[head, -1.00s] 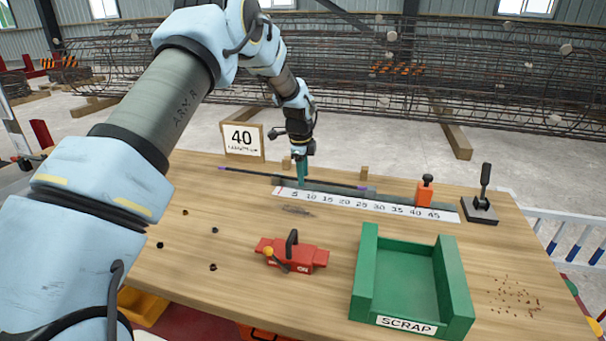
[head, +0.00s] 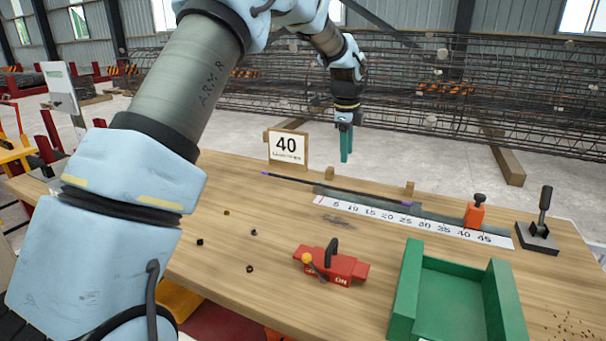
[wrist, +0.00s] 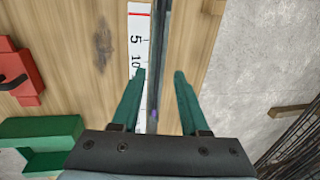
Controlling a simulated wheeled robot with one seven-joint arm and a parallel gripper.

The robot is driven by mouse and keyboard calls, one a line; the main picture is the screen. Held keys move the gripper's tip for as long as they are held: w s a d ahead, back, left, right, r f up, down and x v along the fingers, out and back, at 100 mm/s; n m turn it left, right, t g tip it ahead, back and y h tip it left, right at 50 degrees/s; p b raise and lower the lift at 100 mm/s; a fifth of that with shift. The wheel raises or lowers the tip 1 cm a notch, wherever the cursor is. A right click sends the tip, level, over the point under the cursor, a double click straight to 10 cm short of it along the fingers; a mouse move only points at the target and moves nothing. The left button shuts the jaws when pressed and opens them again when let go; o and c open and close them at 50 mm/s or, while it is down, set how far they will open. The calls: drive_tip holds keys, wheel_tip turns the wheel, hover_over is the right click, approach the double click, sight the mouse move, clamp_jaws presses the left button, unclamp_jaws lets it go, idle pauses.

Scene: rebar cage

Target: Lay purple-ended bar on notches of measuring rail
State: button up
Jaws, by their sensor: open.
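The dark purple-ended bar (head: 335,187) lies lengthwise along the grey measuring rail (head: 437,217). Its left part sticks out past the rail's left end, and its right purple end is near the 25 mark. I cannot tell whether it sits in the notches. The white number strip (head: 425,227) runs along the rail's front. My gripper (head: 345,152) is open and empty, pointing down above the table behind the bar. In the wrist view, the bar's purple end (wrist: 154,114) and the rail (wrist: 163,40) show between the open fingers (wrist: 159,74).
An orange stop (head: 476,213) stands on the rail's right part, with a black lever device (head: 538,236) beyond. A "40" sign (head: 287,148) stands at the back. A red tool (head: 331,265) and green scrap tray (head: 405,295) occupy the front. Small wooden blocks (head: 409,188) stand behind the rail.

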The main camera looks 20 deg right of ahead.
drive_tip(key=s+a+n+y, duration=0.1)
drive_tip(key=s+a+n, duration=0.2)
drive_tip(key=a+n, duration=1.7)
drive_tip(key=s+a+f+n, duration=0.1)
drive_tip(key=s+a+n, duration=0.1)
drive_tip(key=s+a, duration=0.5)
drive_tip(key=s+a+f+n, duration=0.2)
drive_tip(key=s+a, duration=0.6)
drive_tip(key=a, duration=0.8)
drive_tip(key=shift+f+n, duration=0.2)
drive_tip(key=shift+n, duration=0.6)
drive_tip(key=shift+a, duration=0.1)
